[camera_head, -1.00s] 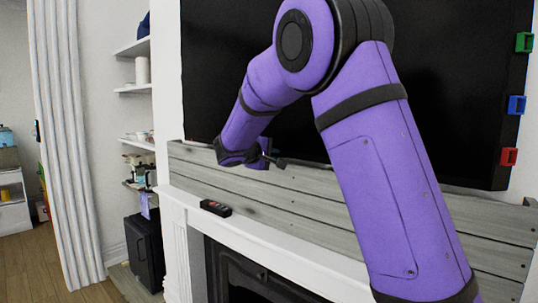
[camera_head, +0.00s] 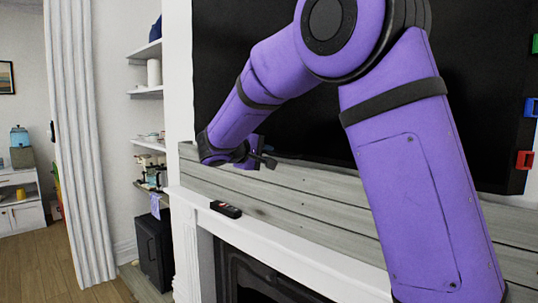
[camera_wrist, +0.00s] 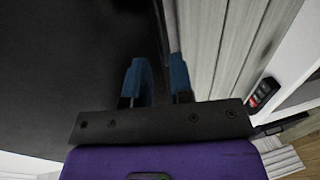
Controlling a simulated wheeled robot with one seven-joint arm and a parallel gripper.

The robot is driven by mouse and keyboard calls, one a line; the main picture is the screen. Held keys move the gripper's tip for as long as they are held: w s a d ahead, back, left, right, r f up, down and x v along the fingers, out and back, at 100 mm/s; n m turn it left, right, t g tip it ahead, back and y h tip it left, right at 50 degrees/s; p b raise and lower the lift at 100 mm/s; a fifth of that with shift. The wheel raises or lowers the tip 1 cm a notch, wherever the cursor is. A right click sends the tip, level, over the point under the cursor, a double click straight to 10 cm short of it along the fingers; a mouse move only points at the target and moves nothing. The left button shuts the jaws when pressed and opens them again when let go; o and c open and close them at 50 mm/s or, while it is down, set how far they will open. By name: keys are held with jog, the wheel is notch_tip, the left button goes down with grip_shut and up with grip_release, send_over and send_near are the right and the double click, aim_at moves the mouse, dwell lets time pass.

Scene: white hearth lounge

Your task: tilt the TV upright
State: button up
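The TV (camera_head: 221,62) is a large black panel on the wall above the fireplace; my arm covers its middle and its top is cut off. Whether it leans is hard to tell. My gripper (camera_head: 262,160) is at the TV's lower left edge, partly hidden by my wrist. In the wrist view the TV (camera_wrist: 70,70) fills the left side. The two blue fingers of my gripper (camera_wrist: 160,78) are apart, with the TV's edge running down toward the gap between them. I cannot tell whether they touch it.
A grey plank panel (camera_head: 300,190) lies behind and below the TV. A black remote (camera_head: 226,209) rests on the white mantel (camera_head: 270,244). Green, blue (camera_head: 531,107) and red (camera_head: 525,160) blocks sit along the TV's right edge. Shelves (camera_head: 146,93) and a curtain (camera_head: 75,140) stand left.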

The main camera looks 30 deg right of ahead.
jog(key=shift+v, duration=1.4)
jog(key=s+d+f+m+g+y, duration=0.15)
jog(key=s+d+y, duration=0.25)
jog(key=s, duration=0.5)
jog(key=s+d+f+m+g+y, duration=0.1)
jog(key=s+d+g+y, duration=0.2)
jog(key=s, duration=0.6)
jog(key=s+a+f+t+y, duration=0.1)
jog(key=s+y, duration=0.1)
jog(key=s, duration=0.4)
jog(key=s+a+f+m+t+y, duration=0.1)
jog(key=s+a+f+y, duration=0.1)
jog(key=s, duration=0.5)
jog(key=s+a+f+m+t+y, duration=0.1)
jog(key=s+a+t+y, duration=0.1)
jog(key=s, duration=0.4)
jog(key=shift+s+a+f+y, duration=0.2)
jog(key=shift+f+y, duration=0.15)
jog(key=shift+y, duration=0.45)
